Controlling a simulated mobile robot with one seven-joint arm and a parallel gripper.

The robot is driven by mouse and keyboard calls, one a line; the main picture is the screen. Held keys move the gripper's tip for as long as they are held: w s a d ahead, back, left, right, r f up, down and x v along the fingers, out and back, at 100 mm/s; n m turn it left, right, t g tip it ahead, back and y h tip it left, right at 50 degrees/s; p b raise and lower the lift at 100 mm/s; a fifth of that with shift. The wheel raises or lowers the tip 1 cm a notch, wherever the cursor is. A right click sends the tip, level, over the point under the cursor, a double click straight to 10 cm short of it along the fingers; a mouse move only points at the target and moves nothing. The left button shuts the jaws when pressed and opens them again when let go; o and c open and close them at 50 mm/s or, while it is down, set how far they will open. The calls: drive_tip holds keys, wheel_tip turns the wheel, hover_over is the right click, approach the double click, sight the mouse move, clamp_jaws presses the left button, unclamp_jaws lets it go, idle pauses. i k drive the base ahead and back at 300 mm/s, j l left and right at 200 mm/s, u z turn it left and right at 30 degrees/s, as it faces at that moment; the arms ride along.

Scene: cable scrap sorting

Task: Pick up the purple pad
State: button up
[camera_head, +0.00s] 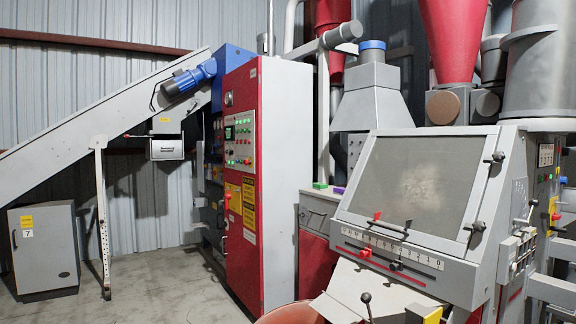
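The purple pad (339,190) is small in the camera_head view. It lies on top of a grey cabinet (317,220), between the tall red control cabinet and the grey machine with the slanted screen. A green pad (320,185) lies just to its left on the same top. The near right side of that top is close to the grey machine's edge. My gripper is not in view, and nothing is seen touching the pad.
The red control cabinet (275,180) stands left of the pads. The grey machine (420,185) with levers and knobs stands to the right. A reddish round container rim (290,314) is at the bottom. Open concrete floor (165,285) lies at left, beside a small grey cabinet (45,250).

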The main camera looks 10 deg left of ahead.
sight(337, 190)
drive_tip(key=i+j+u, duration=0.6)
drive_tip(key=i, duration=0.3)
drive_tip(key=i+j+u, duration=0.3)
drive_tip(key=i, duration=0.15)
drive_tip(key=i+u, duration=0.3)
drive_tip(key=i, duration=0.2)
drive_tip(key=i+l, duration=0.1)
drive_tip(key=i, duration=1.15)
drive_tip(key=i+z, duration=0.4)
drive_tip(key=i+j+z, duration=0.25)
drive_tip(key=i+z, duration=0.15)
drive_tip(key=i, duration=0.15)
drive_tip(key=i+z, duration=0.2)
drive_tip(key=z, duration=0.2)
drive_tip(key=i+z, duration=0.2)
drive_tip(key=z, duration=0.2)
drive_tip(key=i+z, duration=0.2)
drive_tip(key=z, duration=0.2)
drive_tip(key=i+j+z, duration=0.1)
drive_tip(key=i+z, duration=0.35)
drive_tip(key=i+j+z, duration=0.15)
drive_tip(key=z, duration=0.3)
drive_tip(key=i, duration=0.1)
